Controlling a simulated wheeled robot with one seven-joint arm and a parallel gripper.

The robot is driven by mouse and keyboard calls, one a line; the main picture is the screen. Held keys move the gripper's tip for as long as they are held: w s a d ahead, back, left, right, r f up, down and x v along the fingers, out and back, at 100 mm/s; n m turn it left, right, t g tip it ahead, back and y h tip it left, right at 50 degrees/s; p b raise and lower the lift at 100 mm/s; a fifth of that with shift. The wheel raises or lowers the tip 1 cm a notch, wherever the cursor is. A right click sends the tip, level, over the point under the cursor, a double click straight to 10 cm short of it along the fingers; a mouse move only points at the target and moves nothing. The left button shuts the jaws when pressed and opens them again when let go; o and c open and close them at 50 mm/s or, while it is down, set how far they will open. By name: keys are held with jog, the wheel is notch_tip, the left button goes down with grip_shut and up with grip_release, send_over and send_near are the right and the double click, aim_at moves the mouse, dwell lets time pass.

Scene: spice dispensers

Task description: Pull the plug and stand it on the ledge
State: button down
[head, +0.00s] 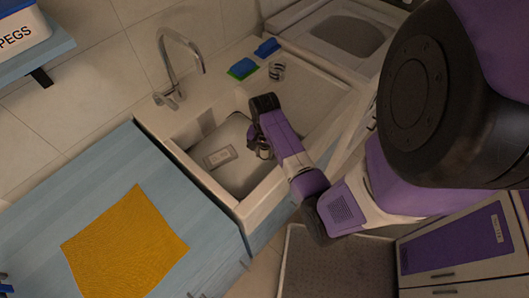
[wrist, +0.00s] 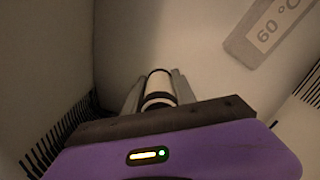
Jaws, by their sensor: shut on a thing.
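My gripper (head: 262,150) reaches down into the sink basin (head: 236,183), near its right side. In the wrist view its two grey fingers (wrist: 157,80) are shut on a pale cylinder with black bands, which I take to be the plug (wrist: 158,87). The plug stands between the fingers, and its lower end is hidden, so I cannot tell whether it sits in the drain. The ledge (head: 222,83) is the pale rim behind the basin, below the tap.
The tap (head: 180,62) rises behind the basin. A green-and-blue sponge (head: 242,69), a blue item (head: 267,47) and a striped round item (head: 277,71) are on the ledge. An orange cloth (head: 125,245) covers part of the left counter.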

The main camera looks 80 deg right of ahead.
jog(key=shift+r+p, duration=0.95)
jog(key=shift+r, duration=1.05)
